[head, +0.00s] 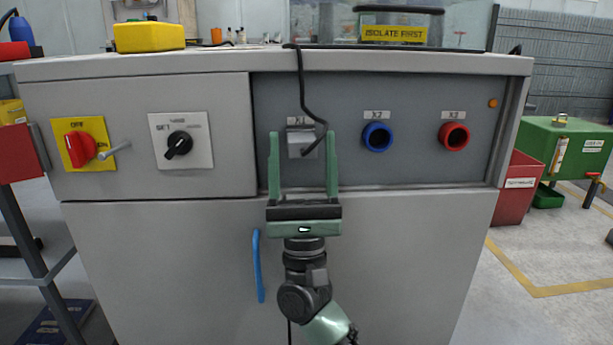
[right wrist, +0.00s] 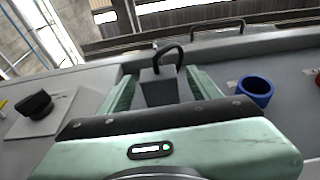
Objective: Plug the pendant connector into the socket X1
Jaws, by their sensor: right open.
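The pendant connector (head: 302,145) is a grey block at the socket X1 position, under the X1 label (head: 299,120). Its black cable (head: 302,85) loops up over the cabinet's top edge. The socket itself is hidden behind the connector, so I cannot tell how deep it sits. My right gripper (head: 303,134) is open, its green fingers on either side of the connector. The right wrist view also shows the connector (right wrist: 158,86) between the fingers (right wrist: 160,78), with gaps beside it. My left gripper is not in view.
Blue socket X2 (head: 377,137) and red socket X3 (head: 453,136) are to the right on the panel. A black selector knob (head: 178,145) and a red OFF switch (head: 81,149) are to the left. A blue handle (head: 258,266) hangs below. A yellow box (head: 149,37) sits on top.

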